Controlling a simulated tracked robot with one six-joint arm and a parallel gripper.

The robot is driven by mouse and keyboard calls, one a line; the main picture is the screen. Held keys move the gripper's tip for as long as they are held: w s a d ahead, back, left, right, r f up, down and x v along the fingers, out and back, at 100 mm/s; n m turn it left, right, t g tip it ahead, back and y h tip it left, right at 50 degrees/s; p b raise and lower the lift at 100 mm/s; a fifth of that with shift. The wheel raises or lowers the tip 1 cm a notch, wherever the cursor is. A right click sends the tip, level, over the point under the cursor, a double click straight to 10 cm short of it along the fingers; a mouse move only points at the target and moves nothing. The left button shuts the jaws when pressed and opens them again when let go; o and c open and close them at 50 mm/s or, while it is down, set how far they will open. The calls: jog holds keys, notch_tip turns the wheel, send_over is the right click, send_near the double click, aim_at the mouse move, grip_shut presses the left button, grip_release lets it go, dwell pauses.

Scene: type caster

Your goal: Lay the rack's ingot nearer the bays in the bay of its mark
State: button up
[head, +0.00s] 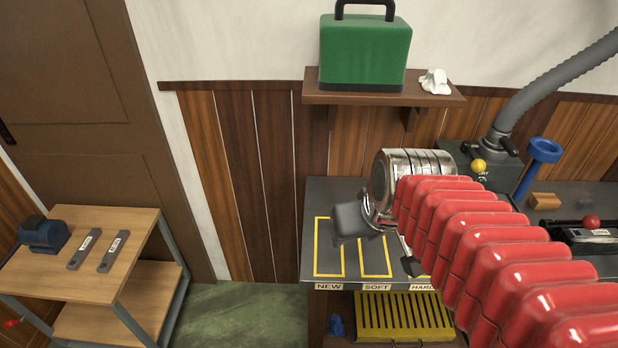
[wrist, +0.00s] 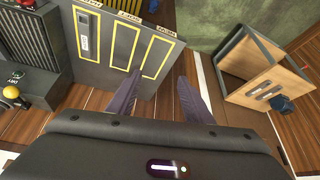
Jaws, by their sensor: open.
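Two grey ingots with pale labels lie side by side on the wooden rack (head: 135,222) at the left. The right-hand ingot (head: 114,251) is nearer the bays; the other ingot (head: 84,249) is beside it. Their marks are too small to read. The yellow-outlined NEW bay (head: 328,247) and SOFT bay (head: 375,258) look empty. The HARD bay (wrist: 93,40) holds another grey ingot (wrist: 84,42) in the wrist view; in the head view my arm mostly hides it. My gripper (wrist: 158,98) is open and empty above the bench, near the bays.
A dark blue object (head: 43,234) stands on the rack beside the ingots. A green case (head: 365,52) sits on the wall shelf. A yellow slatted tray (head: 405,318) is below the bench. Green floor (head: 235,318) lies clear between rack and bench.

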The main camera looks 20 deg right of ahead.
jog(key=s+a+r, duration=0.1)
jog(key=s+a, duration=0.3)
jog(key=s, duration=0.1)
jog(key=shift+r, duration=0.2)
jog(key=shift+c, duration=0.5)
